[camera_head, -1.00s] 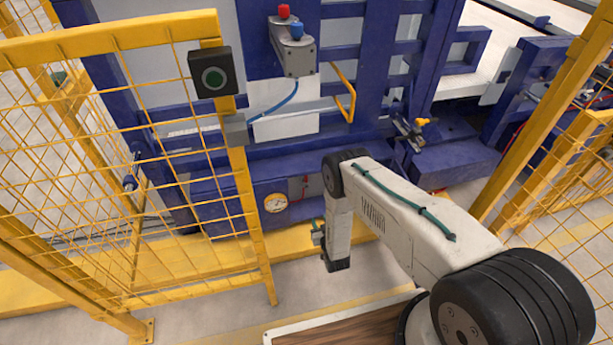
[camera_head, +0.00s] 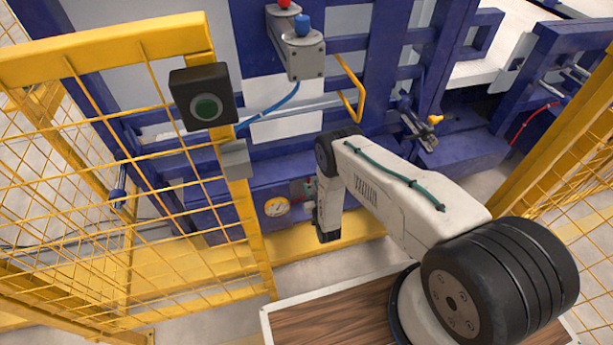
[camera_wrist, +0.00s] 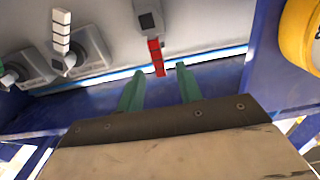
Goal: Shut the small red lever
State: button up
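The small red lever (camera_wrist: 155,56) shows in the wrist view at the upper middle. It hangs from a grey block (camera_wrist: 148,18) on a pale panel and points toward my gripper. My gripper (camera_wrist: 158,74) has two green fingers, apart, with nothing held between them. The lever's free end lies near the gap between the fingertips in the picture; I cannot tell whether it touches them. In the head view my gripper (camera_head: 325,232) hangs down in front of the blue machine's lower panel, and my arm hides part of that panel.
A white lever (camera_wrist: 62,38) and a green-handled fitting (camera_wrist: 10,76) sit left of the red lever. A yellow-rimmed gauge (camera_head: 277,207) is beside the panel. A yellow mesh fence (camera_head: 130,180) with a green button box (camera_head: 204,97) stands left. Another fence (camera_head: 575,220) stands right.

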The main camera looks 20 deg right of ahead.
aim_at(309, 179)
jog(key=w, duration=0.5)
jog(key=shift+w+d, duration=0.2)
jog(key=shift+w, duration=0.05)
grip_shut()
